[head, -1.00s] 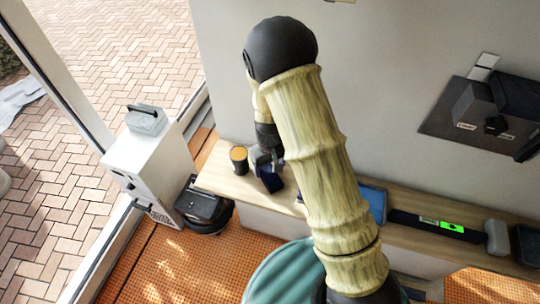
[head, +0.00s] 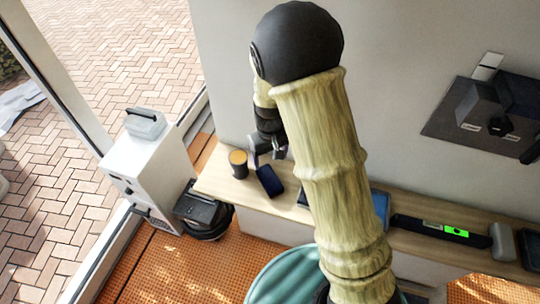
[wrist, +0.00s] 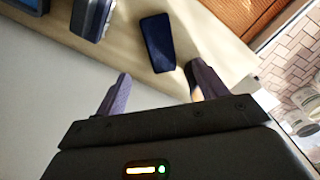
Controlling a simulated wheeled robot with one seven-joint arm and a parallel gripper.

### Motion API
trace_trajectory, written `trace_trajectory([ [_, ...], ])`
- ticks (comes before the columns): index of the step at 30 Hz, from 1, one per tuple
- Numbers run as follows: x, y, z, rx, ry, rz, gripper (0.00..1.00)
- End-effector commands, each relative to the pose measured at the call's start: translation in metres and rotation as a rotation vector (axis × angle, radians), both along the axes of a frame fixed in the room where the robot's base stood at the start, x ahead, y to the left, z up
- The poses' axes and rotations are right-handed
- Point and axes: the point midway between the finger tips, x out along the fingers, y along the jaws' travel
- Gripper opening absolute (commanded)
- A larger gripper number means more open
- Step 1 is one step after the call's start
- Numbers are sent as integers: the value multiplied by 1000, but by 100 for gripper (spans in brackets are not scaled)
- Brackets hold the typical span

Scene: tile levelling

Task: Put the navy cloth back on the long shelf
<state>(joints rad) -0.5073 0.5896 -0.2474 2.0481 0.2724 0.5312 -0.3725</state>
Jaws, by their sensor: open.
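The navy cloth (head: 270,181) is a small, dark, flat rectangle lying on the pale wooden long shelf (head: 226,188), close to its left end. It also shows in the wrist view (wrist: 158,42), lying flat just beyond my fingertips with clear shelf around it. My gripper (head: 266,152) is open and empty, on the wall side of the cloth in the head view. In the wrist view the two fingers of my gripper (wrist: 158,78) are spread wide, with a gap between them and the cloth.
A dark cup with an orange-brown top (head: 238,164) stands left of the cloth, near my gripper. A grey-and-navy item (wrist: 92,18) lies on the cloth's other side. A blue item (head: 380,205), a spirit level with a green display (head: 440,229) and a grey block (head: 502,240) occupy the shelf's right part.

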Motion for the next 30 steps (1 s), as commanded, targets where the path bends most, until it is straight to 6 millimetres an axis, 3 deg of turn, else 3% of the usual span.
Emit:
trace_trajectory([
  [8,-1,-2,1,2,-1,-5,71],
  [14,-15,-31,26,24,-31,-91,71],
  [24,-88,-112,88,57,-165,-348,71],
  [30,-120,-133,101,51,-221,-429,71],
])
